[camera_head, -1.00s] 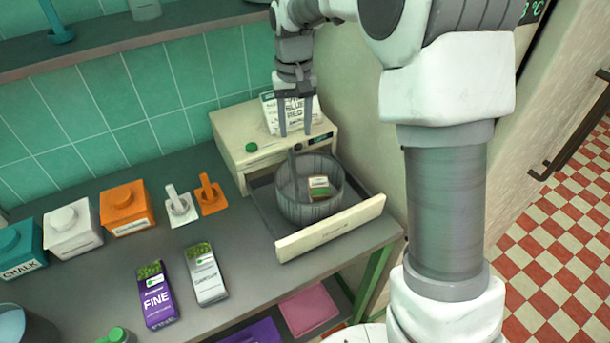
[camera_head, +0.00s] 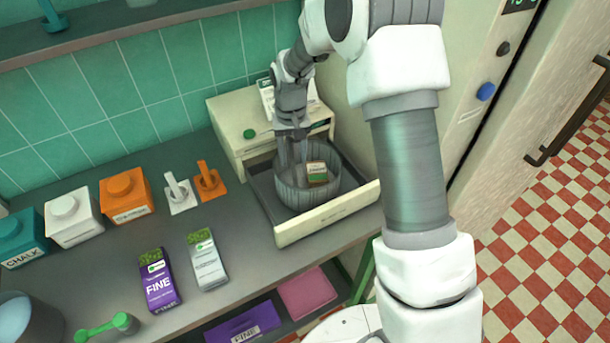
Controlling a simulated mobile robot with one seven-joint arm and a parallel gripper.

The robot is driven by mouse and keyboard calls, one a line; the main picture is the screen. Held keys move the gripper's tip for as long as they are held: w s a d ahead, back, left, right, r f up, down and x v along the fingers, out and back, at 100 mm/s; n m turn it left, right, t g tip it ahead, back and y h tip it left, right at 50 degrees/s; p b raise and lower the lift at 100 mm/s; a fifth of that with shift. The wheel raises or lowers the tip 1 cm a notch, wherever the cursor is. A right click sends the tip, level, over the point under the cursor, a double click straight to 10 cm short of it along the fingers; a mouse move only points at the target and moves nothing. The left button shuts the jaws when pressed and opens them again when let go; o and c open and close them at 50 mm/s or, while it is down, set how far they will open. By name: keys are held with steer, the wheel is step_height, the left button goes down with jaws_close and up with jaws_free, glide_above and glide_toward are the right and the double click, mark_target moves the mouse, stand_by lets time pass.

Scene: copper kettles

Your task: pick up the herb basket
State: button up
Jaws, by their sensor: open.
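The herb basket looks to be the round grey slatted basket (camera_head: 302,195), upright in a pulled-out drawer (camera_head: 312,225). A small brown, white and green packet (camera_head: 317,173) lies inside it. My gripper (camera_head: 293,160) points down at the basket's back left rim with its two fingers apart. The fingertips are at about rim height or a little below. I cannot tell whether the rim lies between the fingers or whether they touch it. My gripper hides part of the back rim.
The cream drawer unit (camera_head: 227,125) stands behind the basket, with a green knob (camera_head: 249,134) on top.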

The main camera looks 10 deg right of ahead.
steer(key=f, duration=0.4)
steer(key=shift+w+a+p, duration=0.15)
steer(key=shift+w+p, duration=0.05)
steer(key=shift+p, duration=0.1)
steer(key=shift+c, duration=0.2)
jaws_close()
stand_by(0.9)
